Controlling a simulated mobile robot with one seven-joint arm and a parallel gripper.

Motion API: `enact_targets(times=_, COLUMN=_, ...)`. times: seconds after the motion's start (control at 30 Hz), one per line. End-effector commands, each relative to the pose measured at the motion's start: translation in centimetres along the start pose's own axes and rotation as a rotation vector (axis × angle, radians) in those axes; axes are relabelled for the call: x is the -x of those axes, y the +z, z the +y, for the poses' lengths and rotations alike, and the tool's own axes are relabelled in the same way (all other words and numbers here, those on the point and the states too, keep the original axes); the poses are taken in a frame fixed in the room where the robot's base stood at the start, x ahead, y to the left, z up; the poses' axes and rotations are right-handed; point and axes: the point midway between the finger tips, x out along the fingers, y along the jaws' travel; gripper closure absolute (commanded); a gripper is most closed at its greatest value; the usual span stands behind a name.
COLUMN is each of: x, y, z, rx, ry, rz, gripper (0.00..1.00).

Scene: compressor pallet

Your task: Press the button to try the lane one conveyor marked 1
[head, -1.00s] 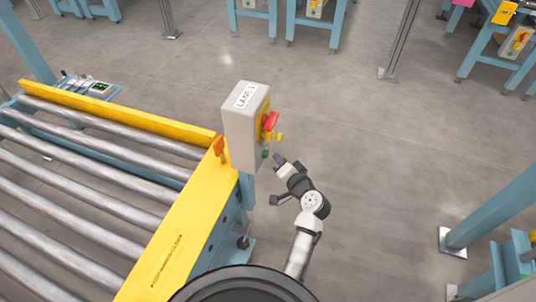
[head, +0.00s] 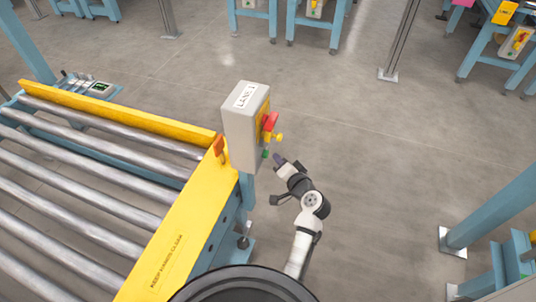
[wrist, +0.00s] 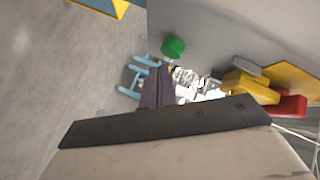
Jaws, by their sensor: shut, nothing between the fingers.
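The grey control box (head: 245,125) labelled "LANE 1" stands at the end of the roller conveyor. Its right side carries a red button (head: 270,121), a yellow knob (head: 279,137) and a low green button (head: 265,154). In the wrist view the green button (wrist: 173,47) shows just beyond my fingertips, with the yellow part (wrist: 250,87) and red part (wrist: 289,105) to the right. My gripper (head: 279,158) is shut and empty, its tip just right of the green button. In the wrist view its dark fingers (wrist: 157,86) point toward the green button, with a small gap visible.
The roller conveyor (head: 85,160) with its yellow side rail (head: 185,235) fills the left. An orange piece (head: 219,145) sits on the rail beside the box. Blue posts (head: 490,207) stand at right. The floor (head: 370,150) right of my arm is clear.

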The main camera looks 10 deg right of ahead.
Motion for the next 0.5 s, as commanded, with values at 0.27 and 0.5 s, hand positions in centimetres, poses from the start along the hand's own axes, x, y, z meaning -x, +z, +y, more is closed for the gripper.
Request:
enact_targets(times=0.27, x=-0.11, y=0.09, z=-0.09, rx=0.000, ry=0.000, rz=0.000, gripper=1.00)
enact_targets(times=0.5, x=-0.60, y=0.46, z=-0.44, rx=0.001, ry=0.000, rz=-0.001, gripper=1.00)
